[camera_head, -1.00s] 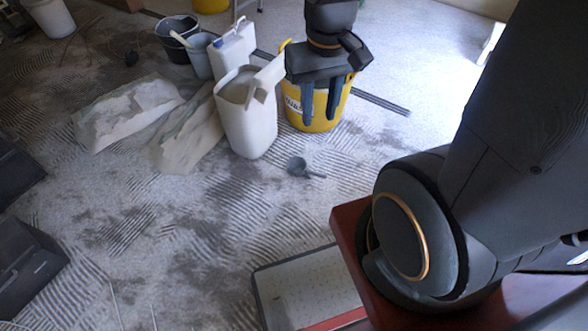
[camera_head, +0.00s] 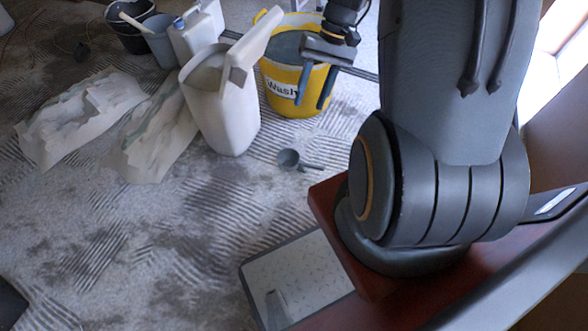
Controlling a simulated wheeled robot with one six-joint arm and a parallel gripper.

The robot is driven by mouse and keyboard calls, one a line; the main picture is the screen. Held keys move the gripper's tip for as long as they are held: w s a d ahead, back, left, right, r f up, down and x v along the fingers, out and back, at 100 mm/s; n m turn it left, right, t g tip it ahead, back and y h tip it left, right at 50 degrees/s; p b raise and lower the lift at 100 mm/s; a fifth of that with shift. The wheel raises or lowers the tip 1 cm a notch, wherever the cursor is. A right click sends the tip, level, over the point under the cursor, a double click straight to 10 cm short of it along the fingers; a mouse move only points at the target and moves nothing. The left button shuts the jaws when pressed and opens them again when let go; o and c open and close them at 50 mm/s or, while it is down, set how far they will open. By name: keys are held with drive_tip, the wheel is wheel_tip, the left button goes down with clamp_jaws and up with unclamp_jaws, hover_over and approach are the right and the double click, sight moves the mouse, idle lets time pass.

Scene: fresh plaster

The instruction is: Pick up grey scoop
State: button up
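The grey scoop (camera_head: 288,158) lies on the floor, its round cup at left and its short handle pointing right. It is in front of the yellow bucket and to the right of the white container. My gripper (camera_head: 311,103) is in front of the yellow bucket in the picture, above and slightly right of the scoop. Its two fingers point down and stand apart, with nothing seen between them. The gripper is not touching the scoop.
The yellow bucket (camera_head: 284,88) with a "Wash" label stands behind the scoop. A tall white container (camera_head: 222,115) stands left of it. Two crumpled pale bags (camera_head: 80,115) lie further left. Dark and grey buckets (camera_head: 131,40) are at the back. The floor around the scoop is clear.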

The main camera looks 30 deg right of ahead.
drive_tip(key=w+d+f+m+t+y+b, duration=0.15)
drive_tip(key=d+f+b, duration=0.25)
drive_tip(key=f, duration=0.6)
drive_tip(key=w+d+f+m+y+b, duration=0.1)
drive_tip(key=w+d+f+y+b, duration=0.3)
drive_tip(key=f, duration=0.6)
drive_tip(key=m+t+b, duration=0.4)
drive_tip(key=t+b, duration=0.4)
drive_tip(key=b, duration=0.6)
approach(309, 165)
drive_tip(key=shift+t+y, duration=0.65)
drive_tip(key=shift+t, duration=0.3)
drive_tip(key=f, duration=0.1)
drive_tip(key=f+b, duration=0.1)
drive_tip(key=w+f+b, duration=0.1)
drive_tip(key=f, duration=0.1)
drive_tip(key=shift+a, duration=0.35)
drive_tip(key=shift+w+a+b, duration=0.4)
drive_tip(key=shift+a, duration=0.2)
drive_tip(key=b+x, duration=0.3)
drive_tip(key=x, duration=0.3)
drive_tip(key=shift+w+a, duration=0.2)
drive_tip(key=shift+a, duration=0.15)
clamp_jaws()
